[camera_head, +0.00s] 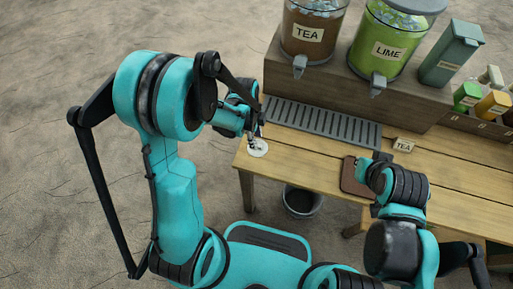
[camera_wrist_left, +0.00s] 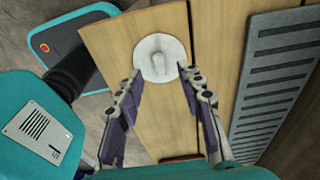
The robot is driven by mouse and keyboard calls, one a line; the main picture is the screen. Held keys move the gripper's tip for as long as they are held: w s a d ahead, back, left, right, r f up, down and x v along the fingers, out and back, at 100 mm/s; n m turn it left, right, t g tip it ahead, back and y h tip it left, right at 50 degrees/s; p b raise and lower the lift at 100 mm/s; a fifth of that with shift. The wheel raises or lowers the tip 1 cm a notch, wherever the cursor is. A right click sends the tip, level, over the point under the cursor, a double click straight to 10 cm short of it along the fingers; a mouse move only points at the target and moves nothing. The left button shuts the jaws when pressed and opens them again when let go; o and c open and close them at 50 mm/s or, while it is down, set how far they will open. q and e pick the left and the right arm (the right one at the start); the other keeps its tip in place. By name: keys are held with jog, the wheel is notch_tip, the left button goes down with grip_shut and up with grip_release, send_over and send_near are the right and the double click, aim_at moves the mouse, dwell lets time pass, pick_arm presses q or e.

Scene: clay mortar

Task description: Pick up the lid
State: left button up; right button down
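The lid (camera_head: 258,148) is a small white disc lying flat on the wooden table near its left end. In the left wrist view the lid (camera_wrist_left: 160,45) is round with a raised knob in its middle. My left gripper (camera_head: 252,138) is over the lid in the head view. In the left wrist view the left gripper (camera_wrist_left: 161,73) is open, its fingertips apart near the lid's lower left and right sides, with nothing between them. I cannot tell if they touch the lid. My right arm is over the table at the right; its fingers are hidden.
A grey slotted drip tray (camera_head: 325,122) lies beside the lid, below the tea dispenser (camera_head: 312,28) and lime dispenser (camera_head: 385,40). A brown board (camera_head: 350,178) and a small TEA sign (camera_head: 403,145) are farther right. A dark bucket (camera_head: 302,202) stands on the ground below.

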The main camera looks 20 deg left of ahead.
aim_at(262, 145)
pick_arm(q)
jog(key=f, duration=0.1)
jog(key=f+b, duration=0.1)
jog(key=f, duration=0.1)
jog(key=shift+d, duration=0.3)
jog(key=shift+r, duration=0.1)
jog(key=c, duration=0.8)
